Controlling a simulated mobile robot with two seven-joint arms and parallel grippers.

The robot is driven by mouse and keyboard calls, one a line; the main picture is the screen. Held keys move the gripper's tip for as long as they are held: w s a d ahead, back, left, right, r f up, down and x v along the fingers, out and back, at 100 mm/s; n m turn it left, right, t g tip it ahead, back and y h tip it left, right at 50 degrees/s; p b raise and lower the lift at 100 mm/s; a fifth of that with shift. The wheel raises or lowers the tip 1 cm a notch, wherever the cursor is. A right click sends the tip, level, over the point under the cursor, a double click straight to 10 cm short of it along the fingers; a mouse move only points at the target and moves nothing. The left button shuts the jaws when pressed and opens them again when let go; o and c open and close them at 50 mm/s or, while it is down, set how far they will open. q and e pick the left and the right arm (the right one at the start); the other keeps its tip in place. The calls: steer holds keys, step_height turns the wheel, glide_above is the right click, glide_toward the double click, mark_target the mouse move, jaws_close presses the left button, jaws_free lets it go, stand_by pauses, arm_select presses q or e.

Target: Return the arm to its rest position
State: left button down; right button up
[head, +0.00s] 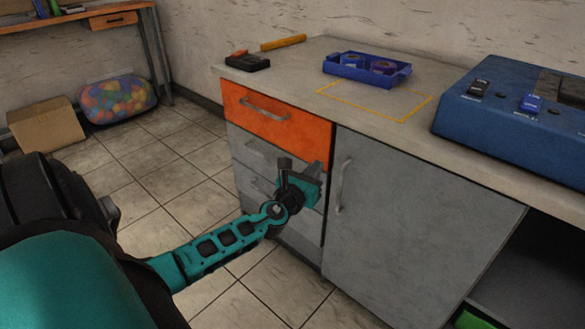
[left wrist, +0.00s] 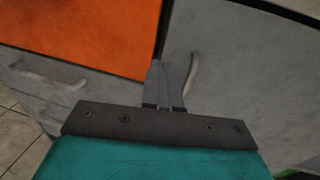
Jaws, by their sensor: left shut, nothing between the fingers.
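My left gripper (head: 302,172) is in front of the grey and orange cabinet, a little below the orange drawer (head: 282,122) and left of the grey door (head: 400,220). In the left wrist view the fingers (left wrist: 164,82) are together with nothing between them. They point at the cabinet front near the edge between the orange drawer and the door. I cannot tell whether they touch it. My left arm (head: 215,252) reaches in from the lower left. The right gripper is not in view.
The orange drawer looks shut, with a metal handle (head: 265,108). The door handle (head: 343,185) is close to my gripper. On the worktop stand a blue tray (head: 366,72) and a blue machine (head: 470,125). A cardboard box (head: 45,125) and a ball bag (head: 118,99) lie on the floor.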

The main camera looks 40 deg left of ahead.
arm_select(q)
steer(key=s, duration=0.7)
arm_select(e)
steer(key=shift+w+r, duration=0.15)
arm_select(q)
steer(key=shift+d, duration=0.15)
steer(key=s+d+f+n+g+h, duration=0.2)
steer(key=s+d+f+n, duration=0.15)
steer(key=d+n, duration=0.6)
steer(key=s+d+f+n+g+h, duration=0.25)
steer(key=s+d+n, duration=0.25)
steer(key=d+n, duration=0.4)
steer(key=s+d+f+n+g+h, duration=0.2)
steer(key=s+d+n+h, duration=0.15)
steer(key=d+n, duration=0.6)
steer(key=s+a+r+n+p, duration=0.1)
steer(key=a+r+p, duration=0.1)
steer(key=r+p, duration=0.4)
steer(key=s+a+r+n+y+p, duration=0.1)
steer(key=s+a+r+p, duration=0.1)
steer(key=r+p, duration=0.5)
steer(key=p, duration=0.6)
steer(key=shift+a+n+y, duration=0.15)
steer(key=shift+n+y, duration=0.15)
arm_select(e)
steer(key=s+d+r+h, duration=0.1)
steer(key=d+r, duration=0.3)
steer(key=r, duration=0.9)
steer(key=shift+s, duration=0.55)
